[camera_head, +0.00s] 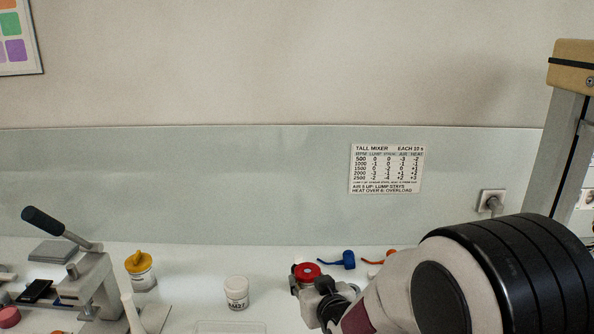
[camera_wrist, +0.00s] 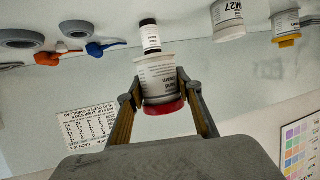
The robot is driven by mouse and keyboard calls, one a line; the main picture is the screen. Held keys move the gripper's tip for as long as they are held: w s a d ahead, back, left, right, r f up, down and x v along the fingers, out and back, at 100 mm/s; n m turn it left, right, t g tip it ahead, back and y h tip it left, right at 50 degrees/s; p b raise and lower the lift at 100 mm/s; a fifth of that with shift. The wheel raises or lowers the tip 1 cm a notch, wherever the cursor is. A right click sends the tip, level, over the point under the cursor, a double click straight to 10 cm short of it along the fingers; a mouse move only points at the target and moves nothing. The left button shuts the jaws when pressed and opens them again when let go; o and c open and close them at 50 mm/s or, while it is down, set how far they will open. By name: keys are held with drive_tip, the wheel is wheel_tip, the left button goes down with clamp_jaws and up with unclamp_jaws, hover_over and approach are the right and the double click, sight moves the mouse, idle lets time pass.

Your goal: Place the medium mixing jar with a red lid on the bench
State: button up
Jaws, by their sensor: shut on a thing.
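The jar with a red lid is in my gripper (camera_wrist: 160,86). In the wrist view, which looks upside down, its white labelled body (camera_wrist: 157,73) sits between the two fingers, with the red lid (camera_wrist: 165,107) toward my palm. In the head view the red lid (camera_head: 307,270) shows at the end of my arm, and the gripper (camera_head: 318,291) hides much of the body. The white bench (camera_head: 200,298) lies below. I cannot tell whether the jar's base touches it.
A white jar (camera_head: 236,293) and a yellow-lidded jar (camera_head: 141,272) stand left. A lever press (camera_head: 92,285) is farther left. Blue (camera_head: 345,260) and orange (camera_head: 378,258) scoops lie behind my gripper. A small dark-capped bottle (camera_wrist: 150,38) appears close by the held jar's base.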

sight(302, 287)
drive_tip(key=d+m+h, duration=0.3)
drive_tip(key=d, duration=1.2)
drive_tip(key=shift+s+f+t+h, duration=0.25)
drive_tip(key=shift+s+t+h, duration=0.05)
drive_tip(key=shift+h, duration=0.1)
drive_tip(key=shift+a, duration=0.15)
drive_tip(key=a+n+y, duration=0.2)
drive_tip(key=a, duration=0.3)
drive_tip(key=s+a+n+g+y, duration=0.1)
drive_tip(key=a+n+y, duration=0.1)
drive_tip(key=a, duration=0.3)
drive_tip(key=s+a+r+n+g+y, duration=0.1)
drive_tip(key=a+n+y, duration=0.1)
drive_tip(key=a, duration=0.3)
drive_tip(key=shift+s+a+r+n+y, duration=0.1)
drive_tip(key=shift+s+a+n+y, duration=0.2)
drive_tip(key=shift+y, duration=0.4)
drive_tip(key=shift+s+a+y, duration=0.4)
drive_tip(key=shift+a, duration=0.2)
